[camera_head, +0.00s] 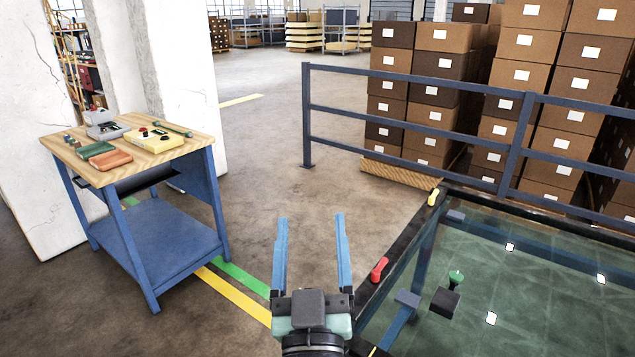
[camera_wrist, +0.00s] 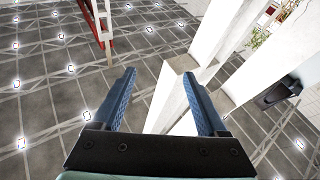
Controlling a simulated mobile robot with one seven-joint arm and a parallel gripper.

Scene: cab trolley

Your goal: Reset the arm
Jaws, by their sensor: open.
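My gripper (camera_head: 312,240) is in the lower middle of the head view, with its two blue fingers pointing up and spread apart. Nothing is between them. In the wrist view my gripper (camera_wrist: 160,95) also shows open and empty, with a tiled ceiling with lights and a white pillar (camera_wrist: 215,35) beyond the fingers. The gripper stands apart from the workbench (camera_head: 165,150) on its left and from the glass-topped blue frame (camera_head: 400,262) on its right. The gripper touches nothing that I can see.
The wooden-topped workbench carries a yellow control box (camera_head: 153,139), an orange block (camera_head: 110,159) and other small items. A red handle (camera_head: 379,269) and a yellow handle (camera_head: 433,197) sit on the frame's dark edge. A blue railing (camera_head: 420,115) fronts stacked cartons (camera_head: 525,75). Open floor lies ahead.

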